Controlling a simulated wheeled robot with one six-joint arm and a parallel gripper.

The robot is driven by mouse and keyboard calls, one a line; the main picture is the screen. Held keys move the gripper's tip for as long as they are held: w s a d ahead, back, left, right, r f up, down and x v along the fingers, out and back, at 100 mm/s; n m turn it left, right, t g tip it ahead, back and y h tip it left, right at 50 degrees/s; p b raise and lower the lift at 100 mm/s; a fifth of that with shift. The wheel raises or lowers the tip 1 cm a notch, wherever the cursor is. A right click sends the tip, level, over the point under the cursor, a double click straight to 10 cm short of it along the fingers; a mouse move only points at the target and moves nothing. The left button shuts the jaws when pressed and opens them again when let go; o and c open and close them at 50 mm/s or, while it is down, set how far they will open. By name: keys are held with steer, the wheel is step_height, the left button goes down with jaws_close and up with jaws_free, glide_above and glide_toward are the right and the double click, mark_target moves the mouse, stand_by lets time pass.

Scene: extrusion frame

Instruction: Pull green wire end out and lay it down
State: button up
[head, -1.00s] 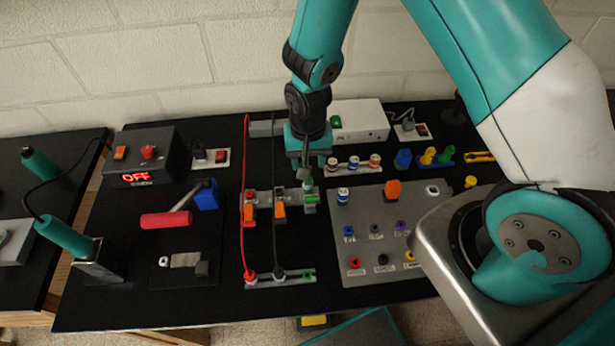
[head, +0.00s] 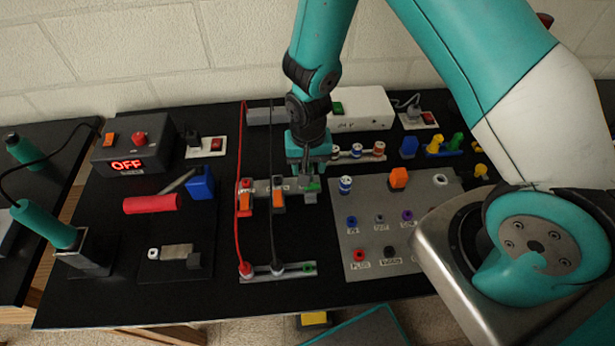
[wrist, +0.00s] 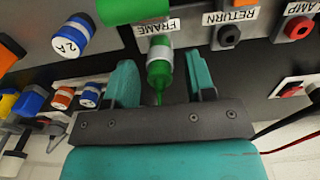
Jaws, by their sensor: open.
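The green wire end (wrist: 159,72), a green sleeve with a pale band, stands at the green terminal (wrist: 147,10) labelled FRAME in the wrist view. Its thin tail runs down behind my gripper's palm. My gripper (wrist: 162,78) is open, with one teal finger on each side of the wire end and visible gaps to it. In the head view my gripper (head: 308,180) is low over the right end of the terminal block (head: 262,186) and hides most of the wire end. The block's green terminal (head: 312,186) shows beside it.
A red wire (head: 239,200) and a black wire (head: 273,215) run to the lower strip (head: 262,275). A grey socket panel (head: 370,260) stands close on the right. Bare black table shows left of the wires.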

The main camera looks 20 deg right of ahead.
steer(key=shift+f+b, duration=0.4)
steer(key=shift+f, duration=0.55)
stand_by(0.4)
jaws_close()
steer(key=shift+r, duration=0.1)
steer(key=shift+r+p, duration=2.3)
steer(key=shift+r, duration=0.7)
